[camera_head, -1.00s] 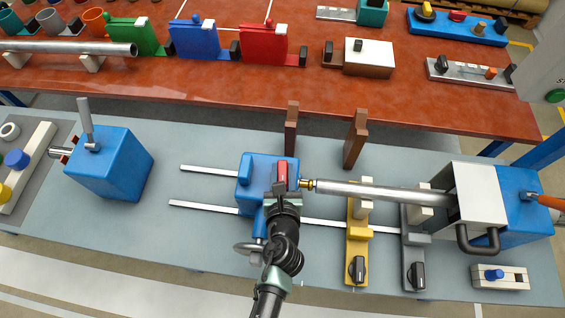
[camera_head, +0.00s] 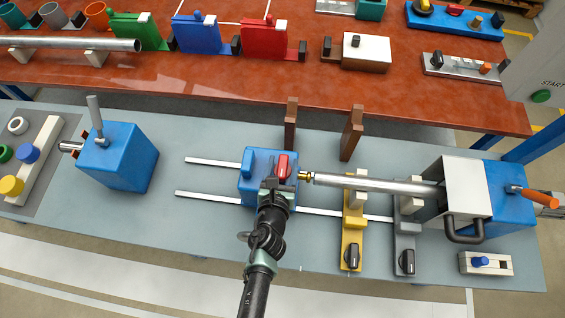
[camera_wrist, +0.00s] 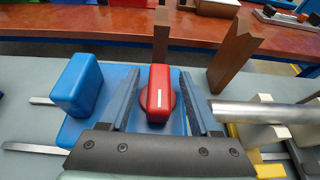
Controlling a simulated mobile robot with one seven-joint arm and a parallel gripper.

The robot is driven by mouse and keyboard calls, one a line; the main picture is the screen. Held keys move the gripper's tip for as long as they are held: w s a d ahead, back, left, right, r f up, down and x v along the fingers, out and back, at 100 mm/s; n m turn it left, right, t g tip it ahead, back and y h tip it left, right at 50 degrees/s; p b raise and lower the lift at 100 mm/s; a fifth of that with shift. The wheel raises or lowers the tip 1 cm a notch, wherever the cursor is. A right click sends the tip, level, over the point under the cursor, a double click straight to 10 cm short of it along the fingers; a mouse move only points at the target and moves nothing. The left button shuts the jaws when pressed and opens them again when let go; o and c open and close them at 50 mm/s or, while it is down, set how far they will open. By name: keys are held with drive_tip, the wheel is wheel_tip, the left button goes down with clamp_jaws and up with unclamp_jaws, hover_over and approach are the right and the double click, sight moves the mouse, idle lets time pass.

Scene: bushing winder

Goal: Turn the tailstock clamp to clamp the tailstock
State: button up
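The tailstock is a blue block (camera_head: 250,188) on two pale rails, and it also shows in the wrist view (camera_wrist: 84,86). Its clamp is a red knob (camera_head: 282,166) with a white mark, on top of the block; in the wrist view the knob (camera_wrist: 160,93) points roughly away from me. My gripper (camera_head: 275,182) is over the tailstock. In the wrist view its two fingers (camera_wrist: 159,76) stand open on either side of the knob, with a visible gap on each side. A brass tip (camera_head: 305,176) on the tailstock meets the end of a steel bar (camera_head: 375,184).
Two brown posts (camera_head: 290,125) (camera_head: 351,134) stand behind the tailstock. Yellow (camera_head: 352,228) and grey (camera_head: 405,236) supports with black knobs stand under the bar at right. A blue box with a lever (camera_head: 120,158) is at left.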

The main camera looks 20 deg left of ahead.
drive_tip(key=v, duration=1.3)
drive_tip(key=shift+b, duration=0.35)
